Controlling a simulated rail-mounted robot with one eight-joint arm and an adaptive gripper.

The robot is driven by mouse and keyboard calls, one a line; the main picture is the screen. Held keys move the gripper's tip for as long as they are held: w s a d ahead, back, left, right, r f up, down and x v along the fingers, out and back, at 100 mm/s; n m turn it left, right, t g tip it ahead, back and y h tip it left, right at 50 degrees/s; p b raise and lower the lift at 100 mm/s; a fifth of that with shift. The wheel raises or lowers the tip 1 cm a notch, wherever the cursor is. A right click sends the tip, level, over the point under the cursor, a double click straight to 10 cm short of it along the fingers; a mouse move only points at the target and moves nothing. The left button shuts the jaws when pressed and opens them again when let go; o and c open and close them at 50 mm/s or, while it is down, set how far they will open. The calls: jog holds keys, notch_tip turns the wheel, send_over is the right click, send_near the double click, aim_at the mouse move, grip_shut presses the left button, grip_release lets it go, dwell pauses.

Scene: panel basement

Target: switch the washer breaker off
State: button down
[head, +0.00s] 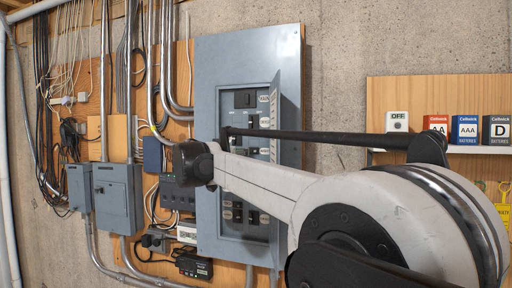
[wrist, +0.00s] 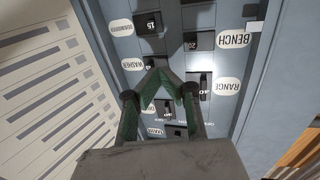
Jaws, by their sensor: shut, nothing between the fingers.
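The grey breaker panel (head: 248,48) stands open on the wall in the head view, with my arm across its middle. The wrist view shows the breaker rows upside down. The white WASHER label (wrist: 133,64) lies just left of my fingertips. The washer breaker (wrist: 156,61) beside that label is dark and partly covered by the fingers; its lever position cannot be made out. My gripper (wrist: 160,74) is shut and empty, its green-lined fingers meeting in a point over that row. Contact with the breaker cannot be told. I cannot make out the fingertips in the head view.
In the wrist view, the BENCH (wrist: 233,41) and RANGE (wrist: 227,85) labels are at the right, with other breakers close around my fingers. The open panel door (wrist: 48,90) with its printed list stands close at the left. A shelf with battery boxes (head: 467,130) is right of the panel.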

jog(key=shift+s+a+b, duration=0.1)
jog(key=shift+s+a, duration=0.15)
jog(key=shift+s, duration=0.45)
jog(key=shift+s+a+b, duration=0.1)
jog(key=shift+s+a, duration=0.1)
jog(key=shift+s, duration=0.55)
jog(key=shift+s+a+b, duration=0.1)
jog(key=shift+s+a, duration=0.15)
jog(key=shift+s, duration=0.45)
